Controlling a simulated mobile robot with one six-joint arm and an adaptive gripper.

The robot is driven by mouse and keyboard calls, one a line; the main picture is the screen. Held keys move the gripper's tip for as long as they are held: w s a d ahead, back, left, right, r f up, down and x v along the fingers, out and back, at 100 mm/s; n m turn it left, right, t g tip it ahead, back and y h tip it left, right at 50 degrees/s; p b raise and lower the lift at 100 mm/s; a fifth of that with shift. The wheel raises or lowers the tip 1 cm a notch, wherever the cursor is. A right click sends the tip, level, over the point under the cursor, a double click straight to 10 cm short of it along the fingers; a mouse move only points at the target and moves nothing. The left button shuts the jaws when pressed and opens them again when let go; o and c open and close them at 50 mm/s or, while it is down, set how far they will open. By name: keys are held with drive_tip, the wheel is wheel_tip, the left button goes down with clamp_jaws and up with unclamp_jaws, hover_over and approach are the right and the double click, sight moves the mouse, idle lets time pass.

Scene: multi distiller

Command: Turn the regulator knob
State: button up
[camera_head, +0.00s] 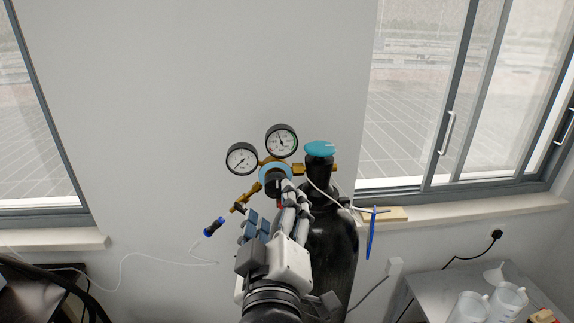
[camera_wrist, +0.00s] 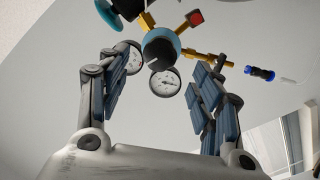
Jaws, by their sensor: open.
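The regulator (camera_head: 272,168) is a brass body with a light-blue ring, fixed at the top of a black gas cylinder. Its dark round knob (camera_head: 276,186) faces me and is partly hidden behind my gripper. In the wrist view the dark knob (camera_wrist: 161,52) sits upper centre, beyond the fingers. My gripper (camera_head: 275,207) is just below and in front of the knob in the head view. In the wrist view my gripper (camera_wrist: 164,75) is open, with its fingers spread to either side. The knob shows between them with visible gaps, and nothing is held.
Two white gauges (camera_head: 242,158) (camera_head: 281,140) stand above the regulator. A teal valve handwheel (camera_head: 319,149) tops the black cylinder (camera_head: 338,245) to the right. A brass outlet with a blue connector (camera_head: 214,227) reaches lower left. A cart with white containers (camera_head: 468,308) stands lower right.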

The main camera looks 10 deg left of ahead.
sight(276, 190)
drive_tip(key=w, duration=0.4)
drive_tip(key=w+a+p, duration=0.1)
drive_tip(key=w, duration=0.1)
drive_tip(key=shift+w+f, duration=0.15)
drive_tip(key=shift+w, duration=0.05)
drive_tip(key=shift+w+a, duration=0.1)
drive_tip(key=shift+w, duration=0.4)
drive_tip(key=shift+c, duration=0.4)
drive_tip(key=c, duration=1)
